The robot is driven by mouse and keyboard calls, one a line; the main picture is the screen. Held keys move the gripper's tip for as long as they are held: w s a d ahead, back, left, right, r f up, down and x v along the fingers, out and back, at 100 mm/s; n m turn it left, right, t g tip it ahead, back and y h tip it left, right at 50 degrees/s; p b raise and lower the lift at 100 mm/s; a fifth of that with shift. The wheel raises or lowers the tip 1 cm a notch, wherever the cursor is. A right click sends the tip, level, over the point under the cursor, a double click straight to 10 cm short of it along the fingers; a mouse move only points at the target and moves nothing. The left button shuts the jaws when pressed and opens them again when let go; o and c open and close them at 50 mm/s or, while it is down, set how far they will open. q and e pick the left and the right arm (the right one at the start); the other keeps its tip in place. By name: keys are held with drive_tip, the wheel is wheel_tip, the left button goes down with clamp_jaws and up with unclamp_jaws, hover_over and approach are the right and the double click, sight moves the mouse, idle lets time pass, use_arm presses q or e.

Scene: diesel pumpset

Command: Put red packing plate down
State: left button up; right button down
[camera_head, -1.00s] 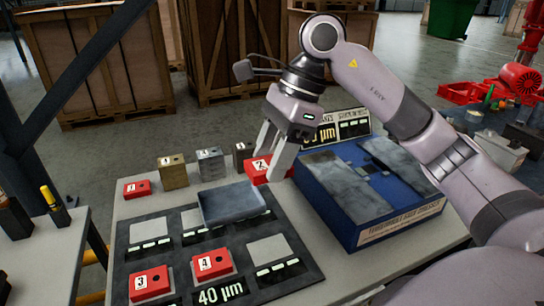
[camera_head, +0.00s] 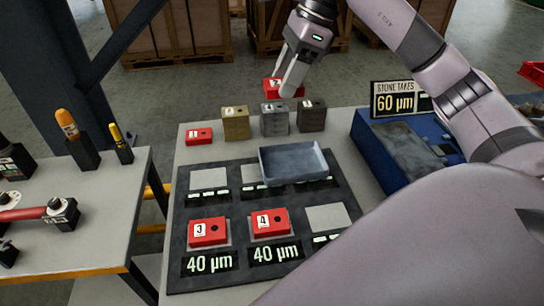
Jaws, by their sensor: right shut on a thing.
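A red packing plate marked 2 (camera_head: 272,87) is gripped in my right gripper (camera_head: 290,88). The gripper shows above and behind the row of blocks at the table's far side, and the plate looks raised, just above the grey block in the picture. Its far side is hidden by the fingers. Red plates marked 3 (camera_head: 208,232) and 4 (camera_head: 270,223) lie on the front pads of the dark mat (camera_head: 244,203). Another red plate (camera_head: 198,136) sits at the table's far left. My left gripper is out of view.
A brass block (camera_head: 236,124), a grey block (camera_head: 275,119) and a dark block (camera_head: 312,116) stand in a row. A blue-grey tray (camera_head: 293,163) covers part of the mat. A blue case (camera_head: 388,158) stands at right. The front right pad (camera_head: 328,217) is bare.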

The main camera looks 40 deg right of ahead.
sight(276, 167)
drive_tip(key=shift+w+f, duration=0.1)
drive_tip(key=shift+w, duration=0.1)
wheel_tip(276, 167, down, 20)
drive_tip(key=shift+r, duration=0.2)
idle(0.3)
drive_tip(key=shift+f, duration=0.2)
drive_tip(key=shift+c, duration=2.1)
unclamp_jaws()
drive_tip(key=b+v, duration=0.1)
drive_tip(key=v, duration=1.1)
drive_tip(key=shift+s, duration=0.15)
